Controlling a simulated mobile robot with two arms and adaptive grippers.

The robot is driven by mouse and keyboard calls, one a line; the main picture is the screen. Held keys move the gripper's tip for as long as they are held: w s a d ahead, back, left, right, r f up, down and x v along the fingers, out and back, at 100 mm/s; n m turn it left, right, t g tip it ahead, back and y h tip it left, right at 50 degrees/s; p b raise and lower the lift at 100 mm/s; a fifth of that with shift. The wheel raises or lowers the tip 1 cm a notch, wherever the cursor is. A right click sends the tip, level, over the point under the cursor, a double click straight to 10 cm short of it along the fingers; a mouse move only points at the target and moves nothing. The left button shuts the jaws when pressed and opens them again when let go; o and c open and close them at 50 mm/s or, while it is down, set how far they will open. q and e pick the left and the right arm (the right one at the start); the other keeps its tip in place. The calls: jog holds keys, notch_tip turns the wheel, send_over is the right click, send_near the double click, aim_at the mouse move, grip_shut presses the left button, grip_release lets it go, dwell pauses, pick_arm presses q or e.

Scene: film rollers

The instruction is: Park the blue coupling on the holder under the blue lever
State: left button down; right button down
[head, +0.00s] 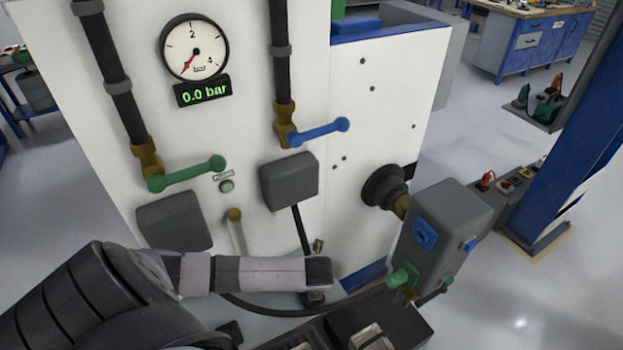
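The blue lever (318,131) sits on a brass valve at the end of a dark pipe on the white panel. Below it is a dark grey box-like part (290,182), possibly the holder. A black hose (301,228) runs down from it to a dark fitting (314,297) by my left gripper's tip. I cannot pick out the blue coupling for sure; a blue square fitting (425,235) shows on a grey block at right. My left gripper (322,272) reaches in from the left, in front of the panel's lower part. Its finger opening is not clear. My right gripper is out of view.
A green lever (187,172) and another dark grey box (173,222) are at left. The gauge display (203,91) reads 0.0 bar. The grey block (446,222) stands out at right, with a green fitting (403,277). Open floor lies farther right.

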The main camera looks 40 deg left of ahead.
pick_arm(q)
jog(key=shift+p, duration=0.4)
dwell(0.3)
jog(key=shift+f, duration=0.5)
jog(key=c, duration=1.1)
grip_release()
jog(key=v, duration=1.2)
jog(key=shift+d, duration=0.15)
